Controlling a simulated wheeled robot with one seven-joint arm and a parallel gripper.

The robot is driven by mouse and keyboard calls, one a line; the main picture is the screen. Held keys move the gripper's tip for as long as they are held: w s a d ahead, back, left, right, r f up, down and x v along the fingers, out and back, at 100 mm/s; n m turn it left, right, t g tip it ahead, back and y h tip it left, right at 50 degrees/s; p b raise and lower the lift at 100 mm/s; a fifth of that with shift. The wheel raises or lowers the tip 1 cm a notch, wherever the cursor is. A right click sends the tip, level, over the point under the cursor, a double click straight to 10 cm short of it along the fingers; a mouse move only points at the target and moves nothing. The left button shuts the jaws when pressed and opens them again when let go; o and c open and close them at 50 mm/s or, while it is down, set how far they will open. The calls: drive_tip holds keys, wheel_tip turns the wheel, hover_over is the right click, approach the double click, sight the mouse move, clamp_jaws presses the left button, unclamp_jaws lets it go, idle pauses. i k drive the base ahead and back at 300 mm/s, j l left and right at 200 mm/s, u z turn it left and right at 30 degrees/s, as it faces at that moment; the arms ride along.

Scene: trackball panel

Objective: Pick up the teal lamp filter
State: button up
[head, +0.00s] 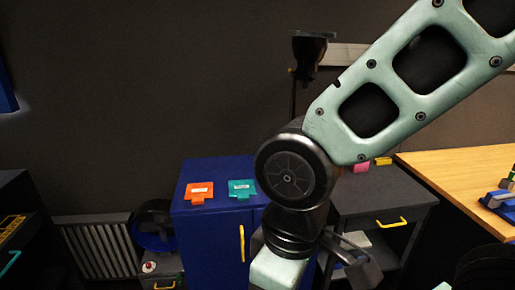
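The teal lamp filter (241,188) lies flat on top of the blue cabinet (207,245), close to its front edge. It is a small teal square with a pale label and a short tab towards the front. An orange filter (199,192) of like shape lies to its left, a small gap apart. My arm comes in from the upper right and bends down just right of the teal filter. Dark grey parts that seem to be my gripper (352,260) show low in the picture, right of the cabinet. Its fingertips are not clear, and I see nothing held.
A dark grey cabinet (385,190) with a yellow handle stands to the right, with pink and yellow pieces on top. A wooden table (460,185) is further right. A black lamp (310,48) stands behind my arm. A radiator (95,245) is at left.

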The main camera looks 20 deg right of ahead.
sight(242, 189)
drive_tip(key=i+j+z, duration=0.2)
drive_tip(key=i+z, duration=0.15)
drive_tip(key=i+j+z, duration=0.35)
drive_tip(key=i, duration=0.15)
drive_tip(key=i+j+z, duration=0.35)
